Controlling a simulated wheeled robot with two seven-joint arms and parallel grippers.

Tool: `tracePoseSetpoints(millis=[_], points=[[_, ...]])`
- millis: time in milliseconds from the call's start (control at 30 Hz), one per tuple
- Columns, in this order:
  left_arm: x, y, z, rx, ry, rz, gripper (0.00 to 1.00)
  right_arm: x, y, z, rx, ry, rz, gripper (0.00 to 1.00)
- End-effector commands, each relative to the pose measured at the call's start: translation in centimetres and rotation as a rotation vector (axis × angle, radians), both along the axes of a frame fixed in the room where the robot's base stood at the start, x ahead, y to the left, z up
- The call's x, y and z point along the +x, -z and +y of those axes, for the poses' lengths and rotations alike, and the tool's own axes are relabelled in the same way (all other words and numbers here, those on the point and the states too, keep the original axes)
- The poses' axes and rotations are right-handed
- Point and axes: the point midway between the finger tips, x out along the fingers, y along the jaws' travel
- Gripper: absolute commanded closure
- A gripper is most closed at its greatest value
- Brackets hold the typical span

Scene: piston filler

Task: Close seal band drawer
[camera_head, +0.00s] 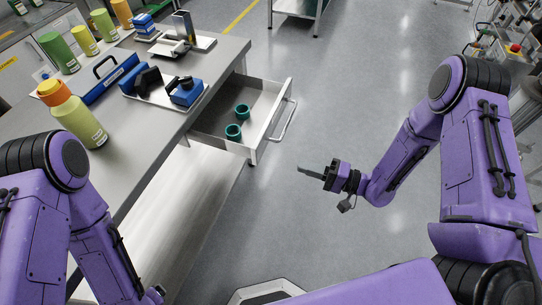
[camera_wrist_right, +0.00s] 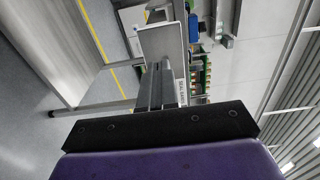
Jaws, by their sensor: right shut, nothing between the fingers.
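The seal band drawer (camera_head: 262,96) is pulled out from the right side of the grey workbench (camera_head: 158,144). Its bar handle (camera_head: 286,122) is on the front, facing right. Two teal rings (camera_head: 242,111) (camera_head: 233,132) lie inside the drawer. My right gripper (camera_head: 303,169) is shut and empty, below and to the right of the handle in the head view, apart from the drawer.
On the bench are green, yellow and orange containers (camera_head: 78,119), a blue tool carrier (camera_head: 110,78) and trays with blue and black parts (camera_head: 185,91). Open grey floor (camera_head: 350,95) lies right of the drawer. A cart (camera_head: 297,12) stands at the back.

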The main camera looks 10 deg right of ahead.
Motion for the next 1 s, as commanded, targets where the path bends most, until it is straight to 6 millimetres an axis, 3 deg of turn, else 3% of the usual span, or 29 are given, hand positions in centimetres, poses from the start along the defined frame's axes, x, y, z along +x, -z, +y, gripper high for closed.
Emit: tracePoseSetpoints(millis=[300, 500, 1000], points=[[0.0, -1.5, 0.0, 0.000, 0.000, 0.000, 0.15, 3.8, -0.2, 5.9, -0.001, -0.004, 0.000, 1.00], [0.0, -2.2, 0.0, 0.000, 0.000, 0.000, 0.15, 5.6, -0.1, 8.5, -0.001, -0.002, 0.000, 1.00], [0.0, -2.3, 0.0, 0.000, 0.000, 0.000, 0.15, 6.2, 0.0, 9.1, -0.002, 0.000, 0.000, 1.00]])
